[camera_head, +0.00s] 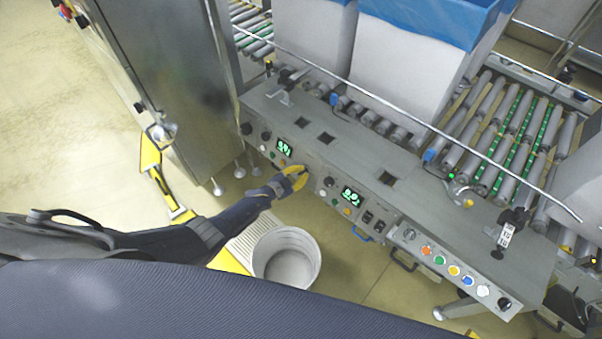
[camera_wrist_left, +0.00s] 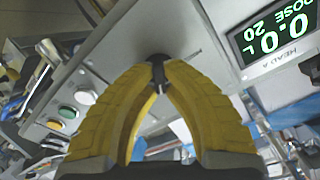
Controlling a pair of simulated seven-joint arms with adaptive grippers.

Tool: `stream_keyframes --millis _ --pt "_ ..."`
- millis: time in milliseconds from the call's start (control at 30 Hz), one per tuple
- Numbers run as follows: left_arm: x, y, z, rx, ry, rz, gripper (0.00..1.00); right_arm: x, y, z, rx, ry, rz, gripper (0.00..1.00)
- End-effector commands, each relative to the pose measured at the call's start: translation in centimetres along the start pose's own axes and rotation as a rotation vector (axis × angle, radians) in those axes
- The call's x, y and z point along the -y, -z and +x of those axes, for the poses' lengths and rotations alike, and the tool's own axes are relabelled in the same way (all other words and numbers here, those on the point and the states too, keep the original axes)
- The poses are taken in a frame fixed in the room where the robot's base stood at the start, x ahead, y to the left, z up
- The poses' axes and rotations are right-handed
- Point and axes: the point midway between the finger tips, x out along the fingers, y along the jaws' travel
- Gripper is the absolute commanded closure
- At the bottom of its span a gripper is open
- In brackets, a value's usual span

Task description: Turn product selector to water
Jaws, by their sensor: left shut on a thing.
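A small black selector knob (camera_wrist_left: 158,60) sits on the front face of the grey control panel (camera_head: 345,148). My left gripper (camera_head: 299,174) has yellow ribbed fingers and reaches this face between two green displays. In the left wrist view its fingertips (camera_wrist_left: 159,80) are closed around the knob. The knob's pointer and any position marks cannot be read, and in the head view the fingers mostly cover it. A display (camera_wrist_left: 280,32) right of the knob in the wrist view reads "DOSE 0.0 L" above "HEAD A". My right gripper is not in view.
Another black knob (camera_head: 329,181) lies just right of my gripper. A row of coloured buttons (camera_head: 454,270) is at the panel's right end. A white bucket (camera_head: 313,263) stands on the floor below. A thin metal rail (camera_head: 400,118) runs above the panel, before blue-lined boxes (camera_head: 405,65).

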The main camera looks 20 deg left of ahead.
Motion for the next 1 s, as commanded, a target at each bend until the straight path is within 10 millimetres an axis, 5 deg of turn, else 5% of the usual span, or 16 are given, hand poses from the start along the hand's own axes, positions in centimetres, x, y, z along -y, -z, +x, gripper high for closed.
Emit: stream_keyframes --millis 500,1000 --pt "-0.12 0.01 0.01 -0.001 -0.029 0.455 1.0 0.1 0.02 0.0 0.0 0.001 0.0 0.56" --pt "-0.18 -0.03 0.02 0.0 -0.043 0.677 1.0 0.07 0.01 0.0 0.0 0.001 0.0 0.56"
